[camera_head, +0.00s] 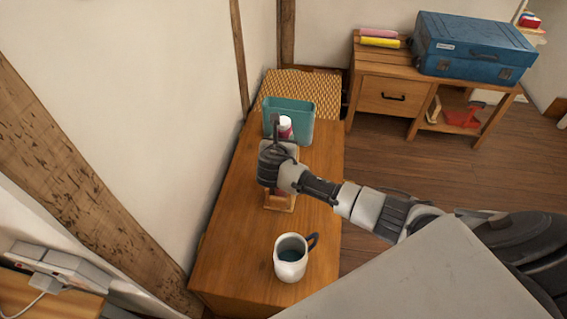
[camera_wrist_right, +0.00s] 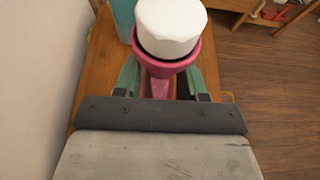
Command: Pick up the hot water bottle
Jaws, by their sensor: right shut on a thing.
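The hot water bottle is pink with a thick white cap. In the right wrist view its neck (camera_wrist_right: 158,84) stands between the green finger pads, with the pink collar and white cap above them. In the head view only its cap and a bit of pink (camera_head: 286,127) show behind my right gripper (camera_head: 276,136); the gripper hides most of its body. My right gripper is shut on the neck, above the wooden bench. I cannot tell whether the bottle touches the bench. My left gripper is not in view.
A teal bin (camera_head: 300,112) stands just behind the bottle. A small wooden frame (camera_head: 280,207) lies below my gripper, and a white mug (camera_head: 291,262) stands at the bench's near end. A wall runs along the left. A blue suitcase (camera_head: 470,48) sits on a side table.

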